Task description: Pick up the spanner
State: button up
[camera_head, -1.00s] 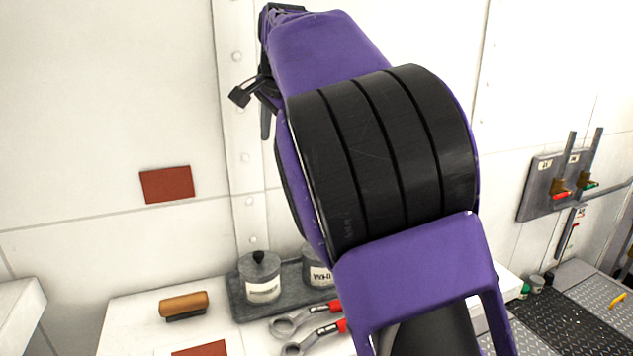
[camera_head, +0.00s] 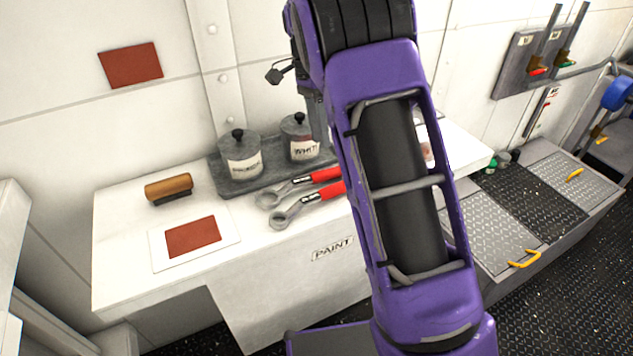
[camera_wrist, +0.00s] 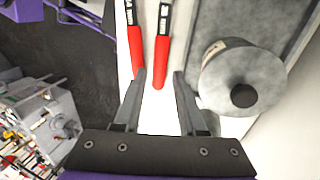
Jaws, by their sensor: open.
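Two spanners with grey ring ends and red grips lie side by side on the white bench. In the head view the back spanner (camera_head: 272,197) and the front spanner (camera_head: 284,216) show their ring ends, and my arm hides their right ends. In the wrist view the red handles of one spanner (camera_wrist: 135,48) and the other spanner (camera_wrist: 161,58) point toward my gripper (camera_wrist: 159,84). My gripper is open and empty, its fingertips close to the handle ends in the picture. I cannot tell the height gap. The head view mostly hides my gripper behind the arm.
A grey tray (camera_head: 224,186) with two lidded pots, the left pot (camera_head: 240,160) and right pot (camera_head: 300,143), stands behind the spanners. In the wrist view a pot (camera_wrist: 228,80) is close right of my gripper. A wooden-handled brush (camera_head: 169,188) and a red card (camera_head: 193,236) lie left.

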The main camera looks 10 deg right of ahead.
aim_at(307, 184)
jog(key=x, duration=0.4)
jog(key=b+x, duration=0.1)
jog(key=x, duration=0.3)
jog(key=shift+s+a+f, duration=0.1)
jog(key=shift+a+f, duration=0.05)
jog(key=shift+f, duration=0.3)
jog(key=shift+c, duration=0.2)
grip_shut()
